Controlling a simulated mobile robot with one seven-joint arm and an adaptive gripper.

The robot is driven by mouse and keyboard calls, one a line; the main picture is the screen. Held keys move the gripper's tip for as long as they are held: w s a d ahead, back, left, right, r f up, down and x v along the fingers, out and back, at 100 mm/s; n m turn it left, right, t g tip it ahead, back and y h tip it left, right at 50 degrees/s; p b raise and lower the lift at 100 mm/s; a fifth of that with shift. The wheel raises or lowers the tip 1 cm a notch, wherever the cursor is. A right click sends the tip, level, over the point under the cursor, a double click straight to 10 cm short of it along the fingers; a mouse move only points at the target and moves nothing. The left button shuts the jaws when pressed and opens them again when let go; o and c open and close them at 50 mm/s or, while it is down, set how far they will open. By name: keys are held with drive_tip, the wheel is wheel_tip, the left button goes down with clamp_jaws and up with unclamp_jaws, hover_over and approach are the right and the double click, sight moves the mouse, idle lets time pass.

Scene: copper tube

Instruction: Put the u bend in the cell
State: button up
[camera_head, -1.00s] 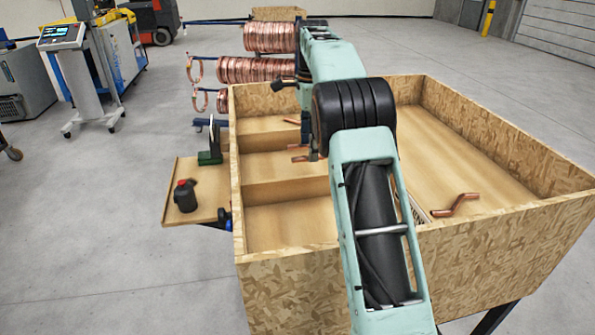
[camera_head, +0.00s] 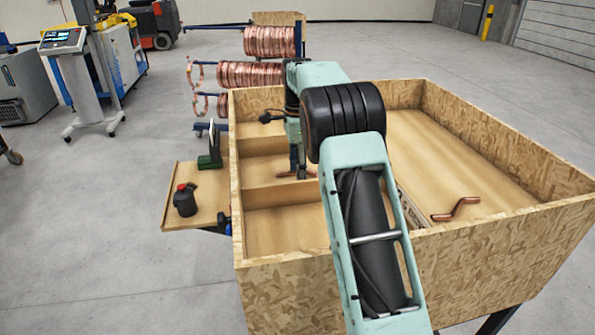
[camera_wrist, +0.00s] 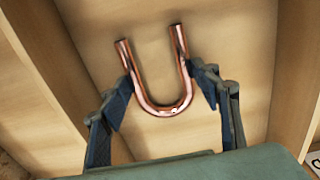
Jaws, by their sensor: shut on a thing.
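The copper u bend (camera_wrist: 165,109) lies between the two fingers of my gripper (camera_wrist: 164,84) in the wrist view. The fingers press on its outer sides; its two open ends point away from the wrist. Below it is a bare wooden floor, between wooden walls. In the head view my gripper (camera_head: 298,165) reaches down into the middle cell on the left side of the wooden crate (camera_head: 330,278). Copper (camera_head: 283,175) shows low beside the fingers. I cannot tell whether the u bend touches the cell floor.
Wooden dividers (camera_head: 285,194) separate the left cells. The near left cell (camera_head: 290,228) looks empty. A bent copper tube (camera_head: 457,210) lies in the large right compartment. A side shelf (camera_head: 210,210) holds a dark bottle (camera_head: 185,199) with a red cap. Copper coils (camera_head: 250,74) hang behind.

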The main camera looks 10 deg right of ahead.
drive_tip(key=o, duration=1.2)
wheel_tip(320, 180, up, 12)
drive_tip(key=p, duration=0.1)
drive_tip(key=shift+r+p, duration=0.15)
drive_tip(key=shift+p, duration=0.15)
